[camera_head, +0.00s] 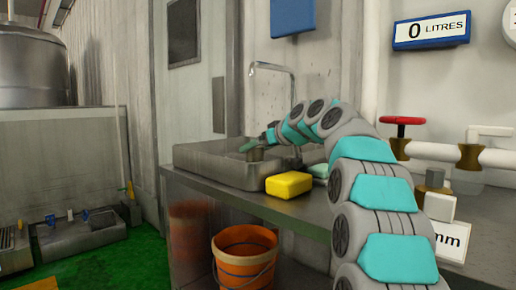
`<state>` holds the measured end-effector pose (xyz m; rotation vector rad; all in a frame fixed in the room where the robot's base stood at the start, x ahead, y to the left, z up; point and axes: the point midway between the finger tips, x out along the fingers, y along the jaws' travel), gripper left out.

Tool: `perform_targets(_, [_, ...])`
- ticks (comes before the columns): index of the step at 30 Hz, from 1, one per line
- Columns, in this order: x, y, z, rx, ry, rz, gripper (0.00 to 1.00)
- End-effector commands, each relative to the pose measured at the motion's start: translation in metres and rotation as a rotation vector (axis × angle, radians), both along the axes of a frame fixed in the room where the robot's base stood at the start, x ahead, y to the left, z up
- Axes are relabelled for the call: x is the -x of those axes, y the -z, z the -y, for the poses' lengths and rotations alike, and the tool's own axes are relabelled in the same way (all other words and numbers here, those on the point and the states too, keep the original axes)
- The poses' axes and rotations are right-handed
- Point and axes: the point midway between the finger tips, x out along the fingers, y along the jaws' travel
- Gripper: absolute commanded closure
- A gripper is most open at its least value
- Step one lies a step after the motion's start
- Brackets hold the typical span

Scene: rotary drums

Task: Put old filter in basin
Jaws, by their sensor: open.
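The basin (205,163) is a grey metal sink set in the bench top at the middle of the view. My arm reaches in from the right, and my gripper (264,139) is over the basin's right part, open. A small dull-green piece (249,145) shows at the gripper's tip, above a short grey cylindrical shape (255,154) at the basin. I cannot tell which of these, if either, is the old filter, or whether they touch the gripper. The fingers are small and partly hidden by the wrist.
A tall tap (291,85) rises behind the basin. A yellow sponge (289,184) and a pale green block (319,170) lie on the bench (270,204) right of the basin. An orange bucket (245,262) stands below. A red-handled valve (403,121) and pipes are at right.

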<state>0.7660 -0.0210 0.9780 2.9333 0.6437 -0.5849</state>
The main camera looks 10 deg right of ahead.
Motion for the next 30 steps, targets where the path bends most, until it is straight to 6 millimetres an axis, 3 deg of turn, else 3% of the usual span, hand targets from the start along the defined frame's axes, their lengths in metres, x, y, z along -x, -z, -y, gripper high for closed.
perform_targets(5, [0.000, -0.005, 0.000, 0.000, 0.000, 0.000, 0.07])
perform_targets(21, [0.083, -0.040, 0.038, -0.002, 0.000, 0.001, 0.07])
perform_targets(30, [0.101, -0.049, 0.046, 0.000, 0.001, 0.001, 0.07])
